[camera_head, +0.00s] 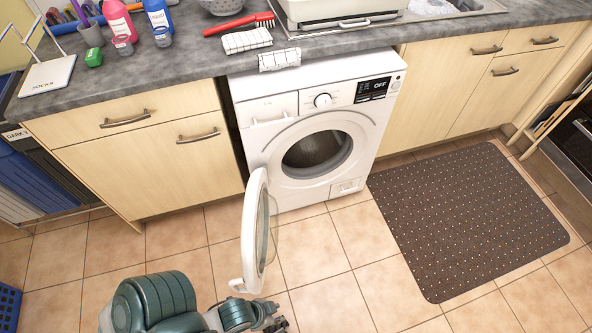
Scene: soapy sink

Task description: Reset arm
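My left arm shows at the bottom of the head view, its teal and pale links coming in from the lower left. My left gripper (277,318) is a small dark part at the end of that arm, at the bottom edge. It is low in front of the washing machine (255,111), near the lower end of its open door (253,235). I cannot tell whether its fingers are open or shut, or whether it touches the door. My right arm and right gripper are not in view.
The washer door stands swung open toward me; the drum (317,153) looks dark. A grey worktop (190,55) holds bottles, cups, a red brush (238,24) and cloths. A dark dotted mat (465,215) lies right. Tiled floor between is clear. A blue basket (9,305) is lower left.

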